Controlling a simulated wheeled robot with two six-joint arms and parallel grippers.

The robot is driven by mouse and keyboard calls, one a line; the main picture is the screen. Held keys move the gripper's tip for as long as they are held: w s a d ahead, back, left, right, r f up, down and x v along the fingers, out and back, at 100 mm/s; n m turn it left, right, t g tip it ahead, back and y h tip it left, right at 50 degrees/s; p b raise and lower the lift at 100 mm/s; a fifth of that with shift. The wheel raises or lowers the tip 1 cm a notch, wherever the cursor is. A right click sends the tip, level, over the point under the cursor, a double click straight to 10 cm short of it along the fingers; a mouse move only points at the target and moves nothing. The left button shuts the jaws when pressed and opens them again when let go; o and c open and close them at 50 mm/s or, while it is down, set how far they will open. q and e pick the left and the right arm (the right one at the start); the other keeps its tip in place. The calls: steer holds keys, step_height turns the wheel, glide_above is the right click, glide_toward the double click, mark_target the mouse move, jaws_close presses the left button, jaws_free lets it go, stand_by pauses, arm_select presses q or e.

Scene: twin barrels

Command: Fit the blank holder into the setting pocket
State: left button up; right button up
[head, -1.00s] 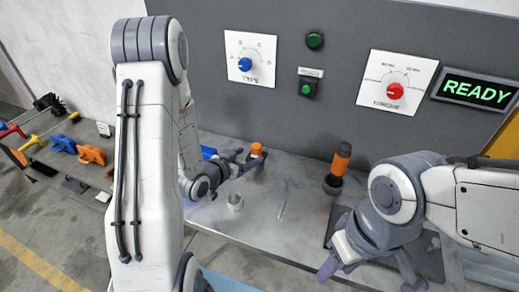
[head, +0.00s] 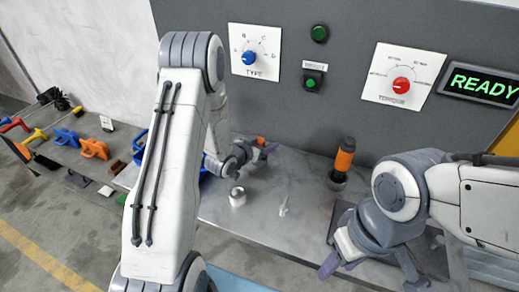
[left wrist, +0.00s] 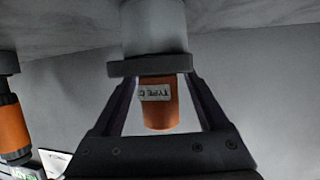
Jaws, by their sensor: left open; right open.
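An orange holder marked TYPE C (left wrist: 158,105) hangs down in the upside-down left wrist view, with a dark collar (left wrist: 150,66) and a pale cylindrical part (left wrist: 153,28) beyond it. My left gripper (left wrist: 160,88) is open, one finger on each side of the holder; I cannot tell whether they touch it. In the head view, my left gripper (head: 257,153) mostly hides this holder (head: 262,140). A second orange and black holder (head: 344,158) stands upright in a dark round socket (head: 337,183). My right gripper (head: 370,272) is open and empty at the front right. I cannot tell which is the setting pocket.
A small silver cylinder (head: 238,197) and a thin pale item (head: 284,207) are on the grey bench (head: 265,225). A blue bin (head: 140,145) is partly hidden by my left arm. The back panel has TYPE (head: 249,58) and TORQUE (head: 401,85) dials and a READY display (head: 484,86).

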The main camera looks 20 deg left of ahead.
arm_select(q)
jaws_close()
steer(key=shift+r, duration=0.15)
